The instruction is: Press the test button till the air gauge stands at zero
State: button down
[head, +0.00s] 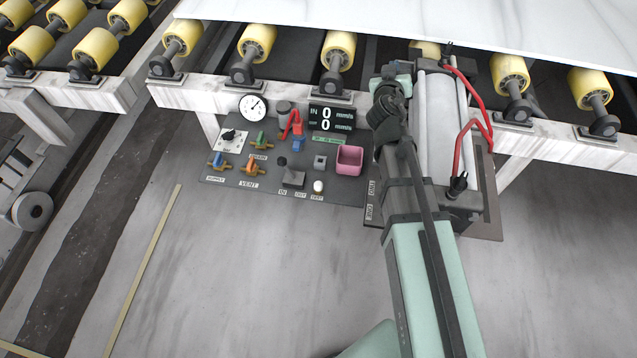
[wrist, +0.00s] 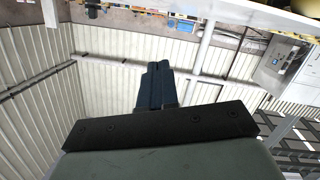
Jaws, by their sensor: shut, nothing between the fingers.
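The test button (head: 319,186) is a small pale knob at the lower edge of the dark control panel, with a white label under it. The air gauge (head: 253,107) is a round white dial at the panel's upper left. Its needle seems to slant to the upper right, but the reading is too small to tell. My gripper (wrist: 157,84) shows in the wrist view with its dark fingers together and nothing between them. In the head view my arm stands right of the panel, apart from the button, and the fingertips cannot be made out.
The panel also bears coloured valve handles, a red lever (head: 291,124), a pink open box (head: 349,160) and a display (head: 332,119) reading zeros. A white cylinder with red hoses (head: 457,150) stands behind my arm. Yellow rollers (head: 338,50) and a white slab (head: 420,22) lie beyond.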

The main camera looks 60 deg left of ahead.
jog(key=s+a+n+g, duration=0.1)
jog(key=s+a, duration=0.4)
jog(key=s, duration=0.3)
jog(key=n+g+h, duration=0.2)
jog(key=n+h, duration=1)
send_over(316, 185)
notch_tip(316, 185, down, 21)
jog(key=shift+f, duration=4.35)
jog(key=shift+f, duration=0.1)
